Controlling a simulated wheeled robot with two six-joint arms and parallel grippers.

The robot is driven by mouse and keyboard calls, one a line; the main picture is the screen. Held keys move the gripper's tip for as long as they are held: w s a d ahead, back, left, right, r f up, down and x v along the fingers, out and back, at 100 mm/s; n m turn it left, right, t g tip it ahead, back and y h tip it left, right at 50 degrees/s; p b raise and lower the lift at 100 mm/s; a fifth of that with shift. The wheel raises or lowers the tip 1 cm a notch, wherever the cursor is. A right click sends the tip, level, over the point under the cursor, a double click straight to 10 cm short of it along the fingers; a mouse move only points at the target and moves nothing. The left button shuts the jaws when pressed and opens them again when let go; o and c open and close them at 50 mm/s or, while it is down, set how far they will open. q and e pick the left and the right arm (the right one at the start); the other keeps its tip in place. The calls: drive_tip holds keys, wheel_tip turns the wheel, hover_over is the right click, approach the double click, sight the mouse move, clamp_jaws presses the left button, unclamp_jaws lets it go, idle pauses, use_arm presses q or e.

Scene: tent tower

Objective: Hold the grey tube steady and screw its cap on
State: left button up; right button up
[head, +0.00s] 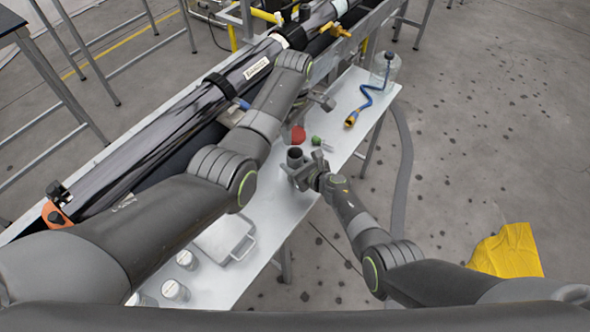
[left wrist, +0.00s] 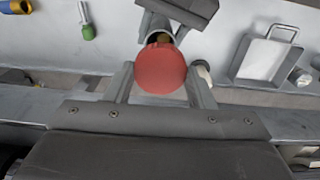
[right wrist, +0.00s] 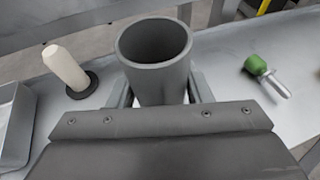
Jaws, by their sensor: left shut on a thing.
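The red cap (head: 298,135) is between my left gripper's fingers, and it shows as a round red disc in the left wrist view (left wrist: 161,68). My left gripper (left wrist: 163,80) is shut on it. The grey tube (head: 294,157) stands upright on the white table, open end up; its dark empty-looking mouth shows in the right wrist view (right wrist: 153,45). My right gripper (right wrist: 160,92) has a finger on each side of the tube, shut on it. In the head view the cap is apart from the tube, just beyond it. The tube's lower part is hidden.
A cream object on a dark round base (right wrist: 68,70) stands on the other side. A handled tray (head: 225,238) and several jars (head: 186,260) are nearer.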

drive_tip(key=c, duration=0.9)
use_arm(q)
drive_tip(key=shift+f, duration=2.45)
use_arm(e)
drive_tip(key=shift+o, duration=0.2)
use_arm(q)
drive_tip(key=shift+f, duration=0.9)
drive_tip(key=shift+f, duration=0.55)
use_arm(e)
clamp_jaws()
